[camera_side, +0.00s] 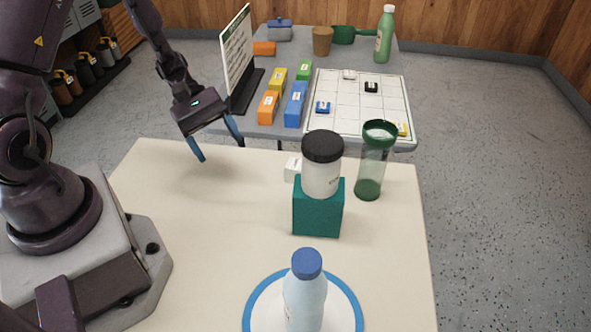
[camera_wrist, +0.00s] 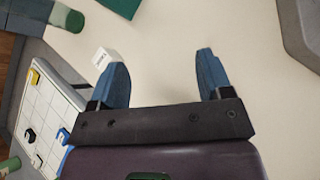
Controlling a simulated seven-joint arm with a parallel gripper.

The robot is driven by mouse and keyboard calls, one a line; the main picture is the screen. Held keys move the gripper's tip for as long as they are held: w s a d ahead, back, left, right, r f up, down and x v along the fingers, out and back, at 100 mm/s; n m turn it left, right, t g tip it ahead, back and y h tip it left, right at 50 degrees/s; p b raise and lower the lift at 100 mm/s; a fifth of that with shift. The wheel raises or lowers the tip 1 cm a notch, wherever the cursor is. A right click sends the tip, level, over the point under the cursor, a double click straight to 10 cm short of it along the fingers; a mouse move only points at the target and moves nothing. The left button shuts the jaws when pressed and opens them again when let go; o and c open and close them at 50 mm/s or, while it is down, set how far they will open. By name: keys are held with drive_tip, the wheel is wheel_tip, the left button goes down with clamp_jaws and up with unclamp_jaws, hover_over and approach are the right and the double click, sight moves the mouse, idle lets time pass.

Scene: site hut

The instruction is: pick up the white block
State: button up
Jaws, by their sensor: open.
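The white block (camera_side: 292,169) sits on the cream table, left of and behind the teal cube, with its right side partly hidden by the jar and cube. It also shows in the wrist view (camera_wrist: 103,57), just beyond the left blue finger, outside the gap between the fingers. My gripper (camera_side: 222,152) is open and empty above the far left part of the table, left of the block. In the wrist view my gripper (camera_wrist: 163,62) has only bare tabletop between its fingers.
The teal cube (camera_side: 317,212) carries a white jar with a black lid (camera_side: 321,165). A green-lidded clear tumbler (camera_side: 370,172) stands to their right. A blue-capped bottle (camera_side: 304,290) stands on a blue-rimmed plate (camera_side: 254,298) in front. The table's left middle is clear.

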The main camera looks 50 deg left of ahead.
sight(296, 163)
drive_tip(key=w+f+n+t, duration=0.1)
drive_tip(key=f+n, duration=0.1)
drive_tip(key=w+a+f+n+t, duration=0.1)
drive_tip(key=f+n+t, duration=0.1)
drive_tip(key=w+f+n+t+h, duration=0.1)
drive_tip(key=w+f+n, duration=0.1)
drive_tip(key=shift+a+n+t, duration=0.4)
drive_tip(key=w, duration=0.1)
drive_tip(key=n+t, duration=0.1)
drive_tip(key=w+a, duration=0.1)
drive_tip(key=shift+w+a+r+n+t, duration=0.1)
drive_tip(key=shift+w+r+n+t, duration=0.2)
drive_tip(key=shift+t, duration=0.1)
drive_tip(key=shift+w, duration=0.3)
drive_tip(key=x, duration=0.6)
drive_tip(key=shift+w+d+f, duration=0.1)
drive_tip(key=shift+w+d, duration=0.1)
drive_tip(key=shift+d, duration=0.15)
drive_tip(key=shift+w+x, duration=0.25)
drive_tip(key=shift+x, duration=2.7)
drive_tip(key=shift+a, duration=0.25)
drive_tip(key=c, duration=1)
drive_tip(key=shift+c, duration=0.2)
